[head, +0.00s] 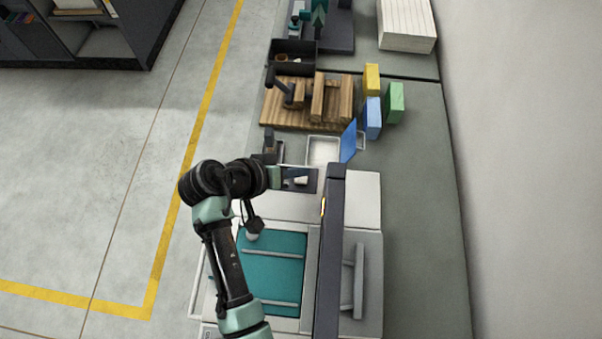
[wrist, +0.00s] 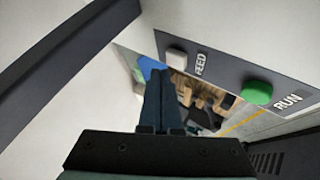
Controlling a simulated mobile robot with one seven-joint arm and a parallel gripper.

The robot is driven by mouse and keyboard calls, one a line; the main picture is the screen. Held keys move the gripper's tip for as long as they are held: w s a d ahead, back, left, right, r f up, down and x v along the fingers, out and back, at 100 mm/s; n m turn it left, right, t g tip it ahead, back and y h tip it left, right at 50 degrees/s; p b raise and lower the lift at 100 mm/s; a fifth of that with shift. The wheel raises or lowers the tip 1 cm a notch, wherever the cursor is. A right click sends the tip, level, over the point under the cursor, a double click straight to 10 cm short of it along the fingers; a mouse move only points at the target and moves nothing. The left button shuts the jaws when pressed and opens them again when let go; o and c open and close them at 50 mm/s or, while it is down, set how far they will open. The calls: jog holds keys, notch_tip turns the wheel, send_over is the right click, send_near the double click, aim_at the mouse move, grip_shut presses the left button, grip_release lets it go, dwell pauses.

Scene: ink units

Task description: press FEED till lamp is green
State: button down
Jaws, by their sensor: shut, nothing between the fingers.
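The printing unit (head: 362,200) is a pale body with a dark crossbar and a teal bed. In the wrist view its dark control panel (wrist: 228,62) carries a pale FEED button (wrist: 176,57) and a green RUN button (wrist: 258,92), each beside its white label. My gripper (wrist: 160,74) is shut and empty, its fingertips just left of and below the FEED button in the picture. I cannot tell whether they touch it.
Beyond the unit lie a white tray (head: 323,150), a wooden board with a clamp (head: 275,113), and yellow, blue and green boxes (head: 396,103). A wall stands on the right. Open floor with a yellow line (head: 178,215) lies on the left.

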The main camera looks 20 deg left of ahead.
aim_at(297, 181)
jog(key=shift+f, duration=0.15)
dwell(0.5)
jog(key=shift+f, duration=0.3)
jog(key=shift+f+b, duration=0.55)
jog(key=shift+b, duration=0.1)
dwell(0.6)
jog(key=shift+r, duration=0.1)
jog(key=shift+r+p, duration=0.85)
jog(key=shift+p, duration=0.05)
notch_tip(297, 181, up, 5)
jog(key=p, duration=0.4)
jog(key=shift+r+p, duration=0.1)
jog(key=shift+p, duration=0.25)
dwell(0.6)
